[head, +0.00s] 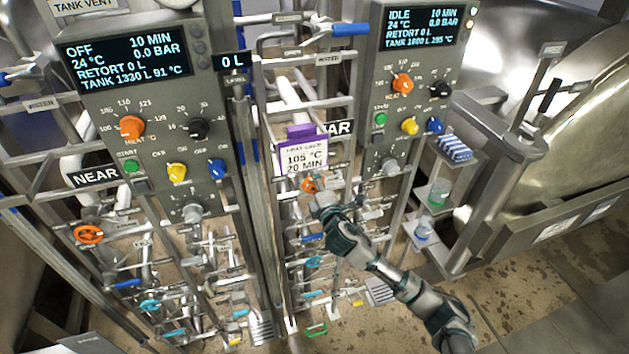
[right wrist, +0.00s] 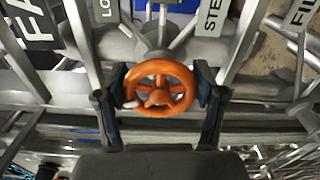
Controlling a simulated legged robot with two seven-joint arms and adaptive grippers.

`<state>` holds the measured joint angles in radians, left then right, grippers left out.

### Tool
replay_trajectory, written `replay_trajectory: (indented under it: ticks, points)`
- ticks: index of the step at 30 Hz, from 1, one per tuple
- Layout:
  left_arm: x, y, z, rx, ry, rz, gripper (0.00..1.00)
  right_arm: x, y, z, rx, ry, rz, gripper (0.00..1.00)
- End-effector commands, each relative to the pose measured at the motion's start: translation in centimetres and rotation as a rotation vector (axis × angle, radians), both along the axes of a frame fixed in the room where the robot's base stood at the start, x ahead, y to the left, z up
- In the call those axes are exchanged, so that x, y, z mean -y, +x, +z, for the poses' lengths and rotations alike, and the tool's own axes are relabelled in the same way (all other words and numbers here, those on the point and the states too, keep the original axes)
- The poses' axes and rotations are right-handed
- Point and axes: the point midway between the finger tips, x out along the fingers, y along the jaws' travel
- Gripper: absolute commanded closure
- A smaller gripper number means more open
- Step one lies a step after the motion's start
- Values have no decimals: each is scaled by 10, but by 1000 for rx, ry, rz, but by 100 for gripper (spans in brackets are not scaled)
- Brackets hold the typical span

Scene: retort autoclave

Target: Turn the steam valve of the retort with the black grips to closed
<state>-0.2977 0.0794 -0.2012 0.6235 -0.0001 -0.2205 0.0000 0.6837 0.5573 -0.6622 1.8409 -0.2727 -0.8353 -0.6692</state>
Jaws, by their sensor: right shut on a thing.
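An orange steam valve handwheel (head: 308,184) sits on the pipework below the right control panel, beside the FAR sign. My right gripper (head: 316,196) reaches it from the lower right and is shut on its rim. In the right wrist view the orange wheel (right wrist: 160,88) lies between the two dark fingers (right wrist: 160,92), one at each side. A partly cut-off label reading STE (right wrist: 213,14) is just above right of it. A second orange handwheel (head: 88,234) is at the left below the NEAR sign. I cannot make out black grips. My left gripper is not in view.
The left panel (head: 150,100) reads OFF; the right panel (head: 412,85) reads IDLE. A purple-topped card (head: 301,158) reading 105 °C, 20 MIN hangs just above the wheel. Pipes and small valves crowd around it. Shelves with a bottle (head: 439,192) stand right of the pipework.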

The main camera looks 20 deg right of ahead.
Motion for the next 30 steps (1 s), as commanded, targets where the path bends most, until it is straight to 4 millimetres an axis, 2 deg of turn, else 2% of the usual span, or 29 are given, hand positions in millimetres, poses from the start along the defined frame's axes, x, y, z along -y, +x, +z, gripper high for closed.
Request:
replay_trajectory:
  ticks: [30]
  points:
    - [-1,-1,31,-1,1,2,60,-3,0,-13,-46,967,-7,65]
